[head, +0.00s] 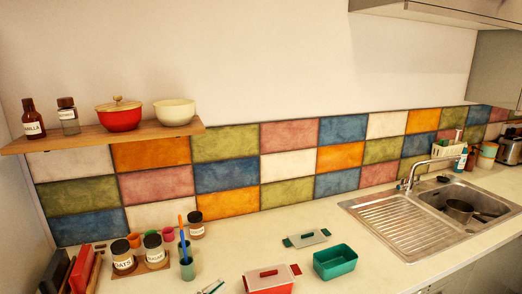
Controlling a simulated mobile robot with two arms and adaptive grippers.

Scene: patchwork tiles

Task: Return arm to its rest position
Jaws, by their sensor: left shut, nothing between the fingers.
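My left gripper (212,287) shows only as small fingertips at the bottom edge, low over the counter. It is shut with nothing held, and the rest of that arm is out of the picture. It is left of a red box (268,288) with a grey-topped lid (273,273) and in front of a green cup (187,268) holding an orange and a blue utensil. My right gripper is not in view.
An open teal box (335,264) and its loose lid (306,238) are on the counter (350,225). Labelled jars (123,257) stand on the left, below a wooden shelf (100,137). A sink (440,210) is at right. The counter between box and sink is clear.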

